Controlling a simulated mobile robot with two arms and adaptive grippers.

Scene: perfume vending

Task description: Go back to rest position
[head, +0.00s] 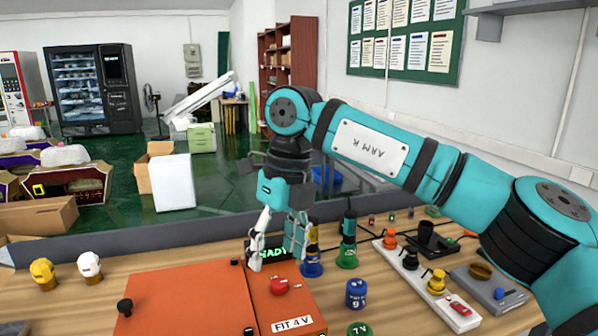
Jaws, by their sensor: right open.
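My right arm comes in from the right, and its teal and black gripper (278,256) points down over the wooden table (120,252). The gripper appears just behind or above the orange box with a red knob (279,286) and a "FIT 4 V" label. It partly hides a dark display with green letters (275,253). I cannot tell whether a fingertip touches the box. My left gripper is not in view.
A white strip with coloured knobs (411,268) and a grey box (490,290) lie at right. Yellow (43,271) and white (89,264) small items stand at left.

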